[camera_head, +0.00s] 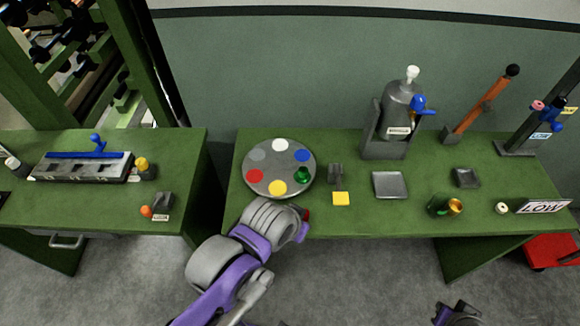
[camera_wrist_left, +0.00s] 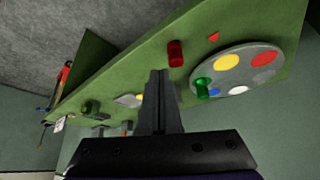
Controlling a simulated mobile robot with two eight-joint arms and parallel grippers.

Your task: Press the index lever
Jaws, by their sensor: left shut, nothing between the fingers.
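I cannot tell for sure which part is the index lever. A long orange lever (camera_head: 485,105) with a black knob leans up at the back right of the middle bench. A small grey upright piece (camera_head: 336,174) stands just right of the round grey disc (camera_head: 247,176). My left gripper (camera_wrist_left: 160,76) is shut and empty, over the bench's front edge near the disc. In the head view my wrist hides the fingertips. My right gripper (camera_head: 458,312) shows only partly, at the bottom edge.
A green spool (camera_head: 303,174) stands on the colour-spotted disc. A left bench (camera_head: 100,212) is across a gap. A red box (camera_head: 553,250) sits on the floor.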

